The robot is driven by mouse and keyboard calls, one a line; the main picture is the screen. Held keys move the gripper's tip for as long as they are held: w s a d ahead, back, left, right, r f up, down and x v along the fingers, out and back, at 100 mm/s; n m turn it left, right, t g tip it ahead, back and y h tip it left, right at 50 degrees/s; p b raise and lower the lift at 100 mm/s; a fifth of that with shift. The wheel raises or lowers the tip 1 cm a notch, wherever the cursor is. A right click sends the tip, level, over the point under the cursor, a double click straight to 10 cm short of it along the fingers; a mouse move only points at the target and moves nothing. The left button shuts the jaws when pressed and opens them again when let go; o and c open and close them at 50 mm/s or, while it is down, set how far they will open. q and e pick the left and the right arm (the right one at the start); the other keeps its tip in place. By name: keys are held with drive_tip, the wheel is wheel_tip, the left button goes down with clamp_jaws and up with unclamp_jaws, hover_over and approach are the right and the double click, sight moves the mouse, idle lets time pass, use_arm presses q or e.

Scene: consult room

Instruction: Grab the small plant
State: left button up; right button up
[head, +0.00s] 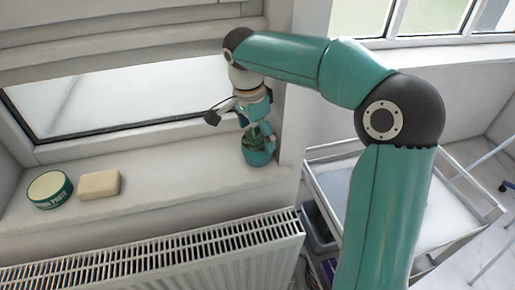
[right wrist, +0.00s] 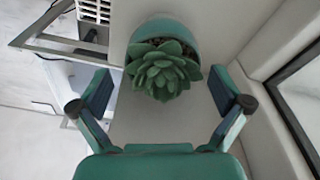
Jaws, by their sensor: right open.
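The small plant is a green succulent (right wrist: 163,70) in a teal pot (right wrist: 165,27). In the head view the pot (head: 258,156) stands upright on the white windowsill, near its right end, with its leaves partly hidden by my right gripper (head: 250,112). In the right wrist view my right gripper (right wrist: 160,86) is open and empty. Its two fingers are spread wide on either side of the plant, with clear gaps on both sides, and the pot is beyond the fingertips. My left gripper is in neither view.
On the windowsill (head: 180,181), a round green-and-cream tin (head: 50,190) and a pale block (head: 99,185) stand at the left. A white radiator (head: 150,262) is below. A metal trolley (head: 322,152) stands at the right. The window frame borders the sill behind.

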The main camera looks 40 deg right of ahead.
drive_tip(key=f, duration=0.4)
drive_tip(key=shift+d+f, duration=0.25)
drive_tip(key=shift+f, duration=0.1)
drive_tip(key=c, duration=1.3)
